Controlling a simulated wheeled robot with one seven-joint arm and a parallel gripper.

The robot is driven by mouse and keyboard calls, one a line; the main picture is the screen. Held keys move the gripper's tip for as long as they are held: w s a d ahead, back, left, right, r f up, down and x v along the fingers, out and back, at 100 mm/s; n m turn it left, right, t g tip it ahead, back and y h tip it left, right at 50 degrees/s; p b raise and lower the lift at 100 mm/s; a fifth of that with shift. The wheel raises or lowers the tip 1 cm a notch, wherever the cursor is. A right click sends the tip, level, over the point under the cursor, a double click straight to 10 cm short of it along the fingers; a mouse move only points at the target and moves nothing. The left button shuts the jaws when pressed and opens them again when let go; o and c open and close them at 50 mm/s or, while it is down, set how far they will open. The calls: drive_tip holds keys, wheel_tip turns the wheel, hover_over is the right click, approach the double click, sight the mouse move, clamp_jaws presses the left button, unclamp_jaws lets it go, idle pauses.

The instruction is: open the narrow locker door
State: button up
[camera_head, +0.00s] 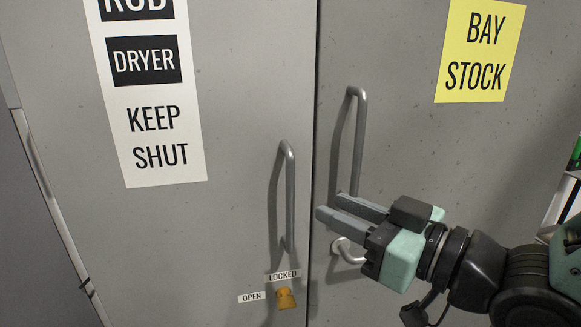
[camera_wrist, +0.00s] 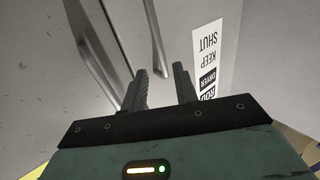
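Two grey locker doors stand side by side in the head view. The left door (camera_head: 230,60) carries a "DRYER KEEP SHUT" sign and an upright bar handle (camera_head: 290,195). The right door (camera_head: 400,50) carries a yellow "BAY STOCK" sign and its own bar handle (camera_head: 359,140). Both doors look shut; which is the narrow one is unclear, as their full widths do not show. My gripper (camera_head: 329,204) is open and empty, in front of the right door near the gap. In the wrist view, the left handle (camera_wrist: 154,35) shows beyond and between the fingers (camera_wrist: 160,73).
A yellow knob (camera_head: 286,299) sits low on the left door, below a "LOCKED" label (camera_head: 283,276) and beside an "OPEN" label (camera_head: 251,297). A curved metal piece (camera_head: 345,252) on the right door is partly hidden by my gripper.

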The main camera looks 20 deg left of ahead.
drive_tip(key=p+x, duration=0.2)
drive_tip(key=x, duration=0.7)
drive_tip(key=shift+a, duration=0.25)
drive_tip(key=shift+w+f, duration=0.1)
drive_tip(key=shift+f, duration=0.05)
clamp_jaws()
